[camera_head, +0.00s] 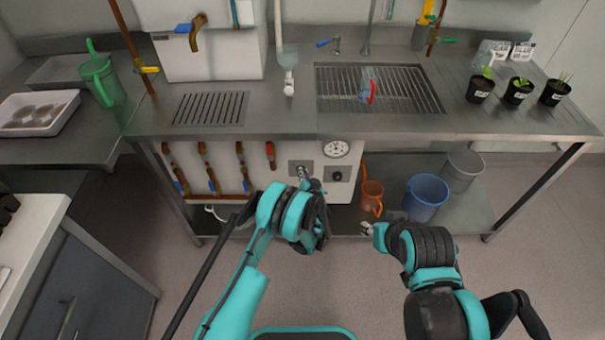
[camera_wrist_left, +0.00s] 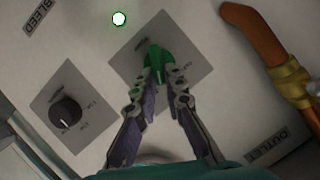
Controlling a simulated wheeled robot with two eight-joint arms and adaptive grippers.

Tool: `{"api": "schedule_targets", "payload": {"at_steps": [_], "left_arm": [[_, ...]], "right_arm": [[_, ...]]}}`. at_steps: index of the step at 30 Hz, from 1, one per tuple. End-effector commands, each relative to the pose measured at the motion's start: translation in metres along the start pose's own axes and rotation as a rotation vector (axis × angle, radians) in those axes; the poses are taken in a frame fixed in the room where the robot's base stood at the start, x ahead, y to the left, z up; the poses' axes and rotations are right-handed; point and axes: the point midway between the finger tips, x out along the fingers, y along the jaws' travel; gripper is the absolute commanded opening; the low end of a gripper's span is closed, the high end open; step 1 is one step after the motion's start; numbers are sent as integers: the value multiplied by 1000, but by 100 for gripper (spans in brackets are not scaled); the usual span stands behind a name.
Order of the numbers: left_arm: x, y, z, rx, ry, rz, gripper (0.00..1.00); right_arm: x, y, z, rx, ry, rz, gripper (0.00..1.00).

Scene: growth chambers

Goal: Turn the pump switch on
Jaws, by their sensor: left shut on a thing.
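The switch with a green handle (camera_wrist_left: 157,65) sits on a grey square plate (camera_wrist_left: 182,45) on the pale panel. I take it as the pump switch, though its lettering is too small to read. My left gripper (camera_wrist_left: 160,88) is shut on this green handle, one finger on each side. In the head view my left gripper (camera_head: 308,183) is at the panel under the counter and partly hides the switch. A small round lamp (camera_wrist_left: 119,18) near the plate glows green. My right gripper (camera_head: 367,229) hangs low in front of the lower shelf; its fingers are too small to judge.
A black knob (camera_wrist_left: 66,112) on its own plate and an orange pipe (camera_wrist_left: 262,45) flank the switch. A gauge (camera_head: 336,149) is above the panel's controls. Several valves line the panel's left. An orange jug (camera_head: 371,196) and a blue bucket (camera_head: 427,194) stand to the right.

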Motion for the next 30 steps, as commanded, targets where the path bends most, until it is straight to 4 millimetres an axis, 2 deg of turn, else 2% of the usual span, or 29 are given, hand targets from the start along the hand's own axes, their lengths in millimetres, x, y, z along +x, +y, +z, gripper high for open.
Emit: {"api": "schedule_targets", "payload": {"at_steps": [12,30], "left_arm": [[1,5,-1,215,3,-88,0],[1,5,-1,261,3,-107,0]], "right_arm": [[0,0,0,0,0,0,40],[0,0,0,0,0,0,40]]}}
